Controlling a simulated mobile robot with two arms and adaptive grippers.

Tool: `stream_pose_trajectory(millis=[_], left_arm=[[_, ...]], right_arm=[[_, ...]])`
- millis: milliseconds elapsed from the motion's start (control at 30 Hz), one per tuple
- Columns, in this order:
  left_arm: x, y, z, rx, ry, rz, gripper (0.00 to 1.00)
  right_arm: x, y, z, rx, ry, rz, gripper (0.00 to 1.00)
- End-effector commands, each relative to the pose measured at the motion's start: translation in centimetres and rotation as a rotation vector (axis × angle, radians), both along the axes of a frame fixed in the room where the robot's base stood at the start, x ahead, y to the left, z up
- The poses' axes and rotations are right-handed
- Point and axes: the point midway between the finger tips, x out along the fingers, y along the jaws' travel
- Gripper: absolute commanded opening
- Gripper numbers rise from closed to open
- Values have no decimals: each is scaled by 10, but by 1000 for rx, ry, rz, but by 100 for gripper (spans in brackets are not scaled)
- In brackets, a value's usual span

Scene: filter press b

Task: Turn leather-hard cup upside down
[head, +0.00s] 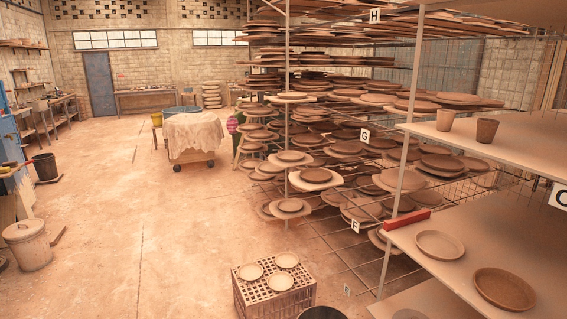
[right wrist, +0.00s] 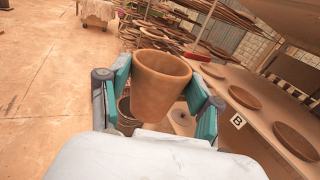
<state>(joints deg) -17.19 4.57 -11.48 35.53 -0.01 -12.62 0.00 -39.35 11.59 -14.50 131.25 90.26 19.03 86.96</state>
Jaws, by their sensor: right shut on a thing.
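In the right wrist view a brown clay cup (right wrist: 160,88) sits between the teal fingers of my right gripper (right wrist: 160,92). The gripper is shut on its sides. The cup's wide rim and open mouth are toward the top of the picture, its narrower base toward my wrist. In the head view two brown cups, a lighter one (head: 446,119) and a darker one (head: 486,130), stand on the upper right shelf. Neither gripper shows in the head view.
A shelf (right wrist: 268,128) with several plates and a "B" label runs along the right in the right wrist view. A dark pot (right wrist: 127,116) shows behind the held cup. In the head view, a crate (head: 274,295) with three small dishes stands on the floor; open floor lies left.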

Motion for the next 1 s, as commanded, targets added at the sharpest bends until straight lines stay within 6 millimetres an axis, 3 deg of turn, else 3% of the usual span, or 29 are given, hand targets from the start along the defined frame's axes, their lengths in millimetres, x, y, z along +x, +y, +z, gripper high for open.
stream_pose_trajectory(millis=[100,200,533,700,800,1000], left_arm=[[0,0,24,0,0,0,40],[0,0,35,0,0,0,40],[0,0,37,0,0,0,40],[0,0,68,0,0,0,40],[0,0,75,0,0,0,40],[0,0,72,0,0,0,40]], right_arm=[[0,0,8,-241,4,3,26],[0,0,6,-428,6,2,26],[0,0,3,-520,5,1,26],[0,0,9,-849,10,1,26],[0,0,5,-985,10,-1,26],[0,0,1,-1015,8,-1,26]])
